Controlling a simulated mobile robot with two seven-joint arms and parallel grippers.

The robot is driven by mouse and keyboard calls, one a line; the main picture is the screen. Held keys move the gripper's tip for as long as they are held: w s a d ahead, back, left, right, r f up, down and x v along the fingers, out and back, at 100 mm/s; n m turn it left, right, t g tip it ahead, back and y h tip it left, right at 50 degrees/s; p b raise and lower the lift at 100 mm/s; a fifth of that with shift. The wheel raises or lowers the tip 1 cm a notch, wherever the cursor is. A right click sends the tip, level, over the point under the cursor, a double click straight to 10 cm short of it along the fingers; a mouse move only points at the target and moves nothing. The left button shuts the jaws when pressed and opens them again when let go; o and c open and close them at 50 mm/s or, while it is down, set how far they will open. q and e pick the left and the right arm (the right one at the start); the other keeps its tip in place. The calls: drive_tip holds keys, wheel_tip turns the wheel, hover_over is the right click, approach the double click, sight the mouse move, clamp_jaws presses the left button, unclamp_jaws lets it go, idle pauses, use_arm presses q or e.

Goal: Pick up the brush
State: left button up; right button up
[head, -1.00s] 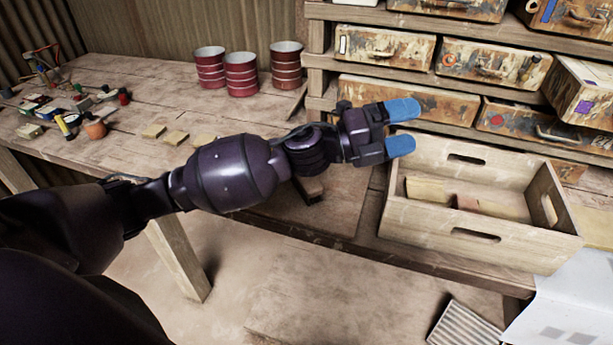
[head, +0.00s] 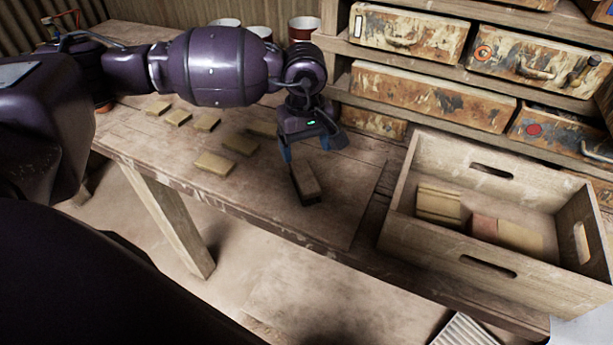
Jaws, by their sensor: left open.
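The brush (head: 306,182), a small block with a brown top and a dark lower part, lies on the workbench near its front edge. My left gripper (head: 306,150) points down over the far end of the brush. It is open, with one blue fingertip on each side of that end. I cannot tell whether the fingers touch it. The far end of the brush is partly hidden by the gripper. My right gripper is not in view.
A wooden crate (head: 452,249) with several tiles stands to the right. Several loose tan tiles (head: 214,163) lie left of the brush. Red cups (head: 304,29) stand behind my arm. Stained drawers (head: 432,95) fill the shelf at the back.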

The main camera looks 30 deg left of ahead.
sight(305, 174)
use_arm(q)
drive_tip(key=shift+s+a+m, duration=0.15)
drive_tip(key=shift+s+m, duration=0.1)
drive_tip(key=shift+m, duration=0.05)
drive_tip(key=shift+f, duration=0.1)
wheel_tip(305, 174, down, 5)
drive_tip(key=shift+w+f, duration=0.25)
drive_tip(key=shift+f, duration=1.2)
drive_tip(key=shift+w+f, duration=0.15)
drive_tip(key=shift+f, duration=1.2)
drive_tip(key=shift+c, duration=0.3)
drive_tip(key=c, duration=1.1)
drive_tip(key=shift+o, duration=0.2)
drive_tip(key=shift+r, duration=0.1)
